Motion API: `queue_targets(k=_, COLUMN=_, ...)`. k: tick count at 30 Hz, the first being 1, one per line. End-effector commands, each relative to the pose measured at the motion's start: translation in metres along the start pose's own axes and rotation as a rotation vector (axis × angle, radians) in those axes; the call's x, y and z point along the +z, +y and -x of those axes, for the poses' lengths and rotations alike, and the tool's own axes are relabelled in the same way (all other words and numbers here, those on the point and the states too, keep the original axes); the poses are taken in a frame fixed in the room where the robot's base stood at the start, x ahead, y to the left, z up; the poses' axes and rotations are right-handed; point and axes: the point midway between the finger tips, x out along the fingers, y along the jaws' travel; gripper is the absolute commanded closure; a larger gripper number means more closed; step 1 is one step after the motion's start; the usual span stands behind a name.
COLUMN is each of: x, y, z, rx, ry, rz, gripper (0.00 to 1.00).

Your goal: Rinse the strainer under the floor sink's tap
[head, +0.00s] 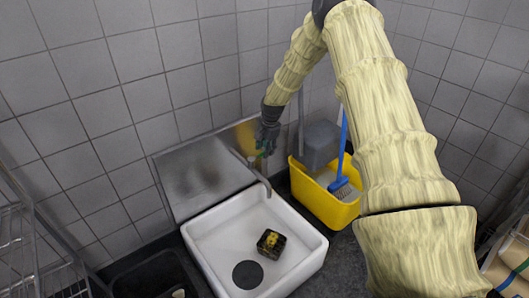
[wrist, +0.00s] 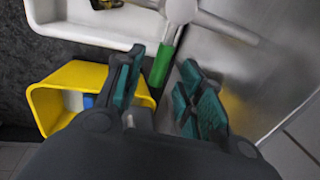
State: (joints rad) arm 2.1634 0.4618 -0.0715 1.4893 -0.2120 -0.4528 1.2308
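The white floor sink (head: 215,240) stands at the wall. In it lies a small dark, square-looking object with yellow on it (head: 271,242), which may be the strainer; its edge also shows in the wrist view (wrist: 105,4). The metal tap (head: 260,178) reaches over the basin; its body shows in the wrist view (wrist: 182,10), with a green lever (wrist: 163,66). My gripper (head: 266,146) is at the tap, above the sink's back edge. In the wrist view its teal-padded fingers (wrist: 162,68) are apart, with the green lever between their tips. Contact cannot be told.
A yellow bucket (head: 326,205) with a blue-handled brush (head: 343,160) stands right of the sink. A steel panel (head: 200,175) backs the sink. A dark bin (head: 150,275) is at its left, a wire rack (head: 30,250) at the far left. A round dark drain (head: 247,274) is in the basin.

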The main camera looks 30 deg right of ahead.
Motion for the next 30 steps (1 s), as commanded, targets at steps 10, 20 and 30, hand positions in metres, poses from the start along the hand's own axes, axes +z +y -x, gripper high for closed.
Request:
queue_targets(k=10, x=0.000, y=0.000, z=-0.017, rx=0.000, ry=0.000, rz=0.000, gripper=0.62)
queue_targets(k=20, x=0.000, y=0.000, z=-0.017, rx=0.000, ry=0.000, rz=0.000, gripper=0.87)
queue_targets(k=30, x=0.001, y=-0.001, z=-0.016, rx=0.000, ry=0.001, rz=-0.001, gripper=1.00)
